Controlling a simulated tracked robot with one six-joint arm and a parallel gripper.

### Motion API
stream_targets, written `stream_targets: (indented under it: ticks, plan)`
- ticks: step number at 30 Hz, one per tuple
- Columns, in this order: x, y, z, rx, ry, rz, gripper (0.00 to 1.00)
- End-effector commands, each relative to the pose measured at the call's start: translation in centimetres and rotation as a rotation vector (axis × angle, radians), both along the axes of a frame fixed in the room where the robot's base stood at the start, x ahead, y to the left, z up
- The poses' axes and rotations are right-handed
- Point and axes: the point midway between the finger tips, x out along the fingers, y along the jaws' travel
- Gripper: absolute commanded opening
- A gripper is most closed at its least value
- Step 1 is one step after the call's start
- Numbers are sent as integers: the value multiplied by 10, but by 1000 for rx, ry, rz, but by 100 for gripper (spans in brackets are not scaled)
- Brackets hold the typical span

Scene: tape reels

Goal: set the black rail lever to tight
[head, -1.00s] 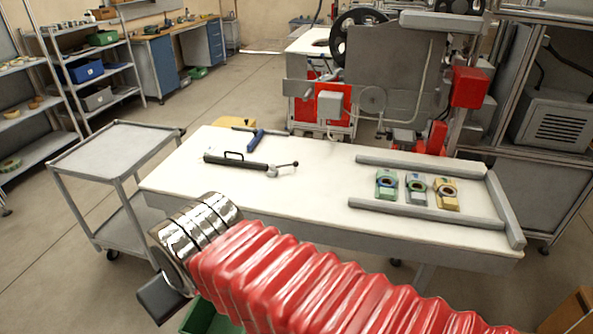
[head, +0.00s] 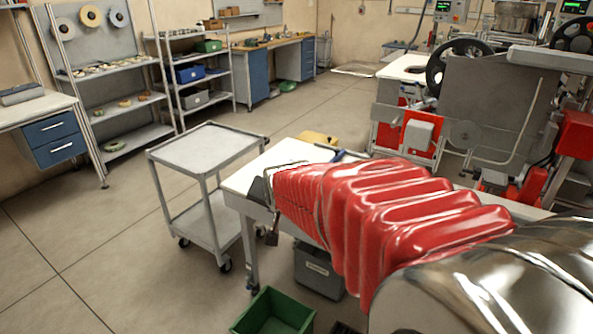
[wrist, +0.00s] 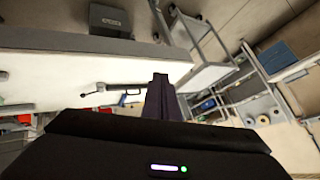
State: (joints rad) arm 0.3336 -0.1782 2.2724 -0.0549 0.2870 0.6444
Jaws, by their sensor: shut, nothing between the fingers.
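In the wrist view, the rail lever (wrist: 85,94) shows as a thin arm with a small dark ball at its end, beside the rail (wrist: 118,87) on the white table. The lever's exact setting is too small to read. My gripper (wrist: 160,78) is shut and empty, its dark fingers together just right of the rail in that picture. I cannot tell the gap in depth between them. In the head view my red-sleeved arm hides the rail and lever.
The white table (head: 240,181) lies under my arm. A grey cart (head: 208,148) stands at its left. A green bin (head: 272,312) and a grey box (head: 318,272) are on the floor. A blue-handled tool (wrist: 128,97) lies near the rail. Open floor spreads to the left.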

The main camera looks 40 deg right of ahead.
Motion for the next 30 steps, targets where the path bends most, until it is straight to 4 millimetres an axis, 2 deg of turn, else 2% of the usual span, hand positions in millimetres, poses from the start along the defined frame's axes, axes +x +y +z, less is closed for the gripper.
stream_targets:
  ticks: [1,7,15,23,30]
  plan:
    - [8,-17,-7,17,-17,-46,0]
    - [38,-78,-27,87,-120,-224,0]
    - [60,-168,-63,180,-273,-453,0]
    - [62,-254,-108,276,-435,-654,0]
    - [45,-329,-155,365,-597,-824,0]
